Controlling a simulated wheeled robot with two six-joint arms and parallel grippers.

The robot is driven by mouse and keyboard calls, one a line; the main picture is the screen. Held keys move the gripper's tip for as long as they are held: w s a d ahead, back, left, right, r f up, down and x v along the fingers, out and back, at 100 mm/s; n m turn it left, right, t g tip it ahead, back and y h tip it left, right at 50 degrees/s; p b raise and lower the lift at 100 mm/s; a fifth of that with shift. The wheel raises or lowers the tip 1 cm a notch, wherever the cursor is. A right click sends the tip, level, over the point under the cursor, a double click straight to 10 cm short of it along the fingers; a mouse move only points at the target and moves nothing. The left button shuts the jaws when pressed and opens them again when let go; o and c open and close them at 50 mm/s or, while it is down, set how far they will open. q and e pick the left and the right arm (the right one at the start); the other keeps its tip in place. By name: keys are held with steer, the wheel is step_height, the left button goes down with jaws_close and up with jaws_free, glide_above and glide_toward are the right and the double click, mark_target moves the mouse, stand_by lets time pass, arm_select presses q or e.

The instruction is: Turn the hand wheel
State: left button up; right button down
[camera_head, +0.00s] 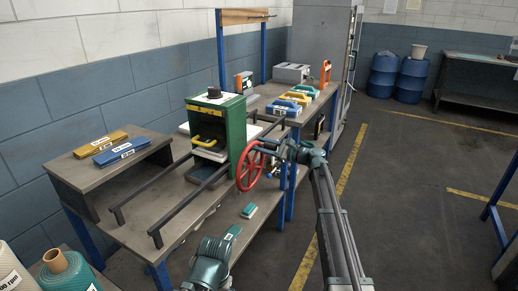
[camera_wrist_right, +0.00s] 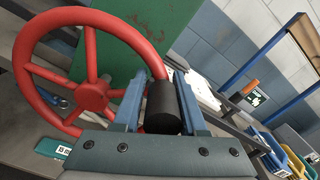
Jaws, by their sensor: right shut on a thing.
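The red hand wheel (camera_head: 241,176) with spokes and a black handle stands on the right side of the green machine (camera_head: 236,137). My right gripper (camera_head: 272,148) is at the wheel's upper right rim. In the right wrist view the wheel's hub (camera_wrist_right: 93,96) is left of my right gripper (camera_wrist_right: 160,106). That gripper is shut on the wheel's black handle (camera_wrist_right: 162,110), one finger on each side. Part of my left arm (camera_head: 213,258) shows at the bottom of the head view, below the wheel and apart from it; its jaws cannot be made out.
The machine stands on a workbench (camera_head: 138,230) with two dark rails. Yellow and blue packs (camera_head: 113,150) lie on a raised shelf at left. A teal-and-white box (camera_head: 249,210) lies on the lower shelf. Yarn cones (camera_head: 68,273) are at lower left.

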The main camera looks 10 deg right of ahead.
steer(key=shift+w+d+f+m+b, duration=0.4)
steer(key=shift+w+f+m+b, duration=0.2)
steer(key=shift+m, duration=0.4)
steer(key=m+b, duration=0.6)
steer(key=m, duration=0.2)
glide_above(260, 169)
steer(key=w+d, duration=0.2)
steer(key=d, duration=0.1)
steer(key=shift+s+a+f, duration=0.1)
steer(key=shift+f, duration=2.8)
steer(key=c, duration=0.5)
jaws_free()
steer(key=shift+f, duration=0.1)
steer(key=shift+c, duration=0.2)
steer(key=shift+s, duration=0.1)
